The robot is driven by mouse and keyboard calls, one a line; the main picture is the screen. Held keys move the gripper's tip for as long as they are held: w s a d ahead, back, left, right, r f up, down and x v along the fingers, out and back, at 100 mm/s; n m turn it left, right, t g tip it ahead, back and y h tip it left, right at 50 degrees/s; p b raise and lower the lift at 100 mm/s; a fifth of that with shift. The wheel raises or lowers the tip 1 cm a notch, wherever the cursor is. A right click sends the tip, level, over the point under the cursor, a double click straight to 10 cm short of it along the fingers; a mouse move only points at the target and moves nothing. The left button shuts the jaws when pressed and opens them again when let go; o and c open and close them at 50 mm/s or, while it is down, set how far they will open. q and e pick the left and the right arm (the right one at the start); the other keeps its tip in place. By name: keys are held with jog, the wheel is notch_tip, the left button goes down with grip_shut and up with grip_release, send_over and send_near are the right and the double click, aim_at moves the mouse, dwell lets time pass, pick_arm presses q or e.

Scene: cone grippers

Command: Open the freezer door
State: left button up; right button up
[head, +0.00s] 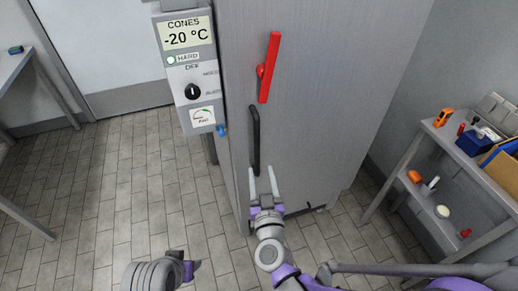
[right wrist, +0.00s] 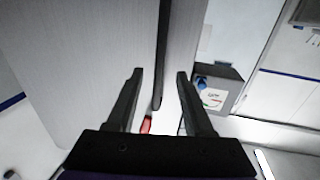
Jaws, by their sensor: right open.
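The freezer (head: 315,85) is a tall grey cabinet, and its door appears shut. A black vertical bar handle (head: 256,140) is on its front, below a red lever (head: 270,68) with a round red pivot. My right gripper (head: 262,172) is open at the handle's lower end. In the right wrist view the handle (right wrist: 161,50) shows between the two dark fingers of the gripper (right wrist: 160,75), with a gap on each side; I cannot tell its depth. A bit of red (right wrist: 147,124) shows behind. At the bottom, part of my left arm shows; its fingers cannot be made out.
A control box (head: 187,65) reading -20 °C juts out left of the freezer front. A shelf unit (head: 425,165) with small items stands at the right. A grey table (head: 12,68) is at the far left. Tiled floor (head: 120,190) left of the freezer is clear.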

aim_at(257, 152)
jog(key=w, duration=0.6)
jog(key=w+a+p, duration=0.1)
jog(key=w, duration=0.2)
jog(key=shift+w+a, duration=0.1)
jog(key=shift+w, duration=0.3)
grip_shut()
dwell(0.9)
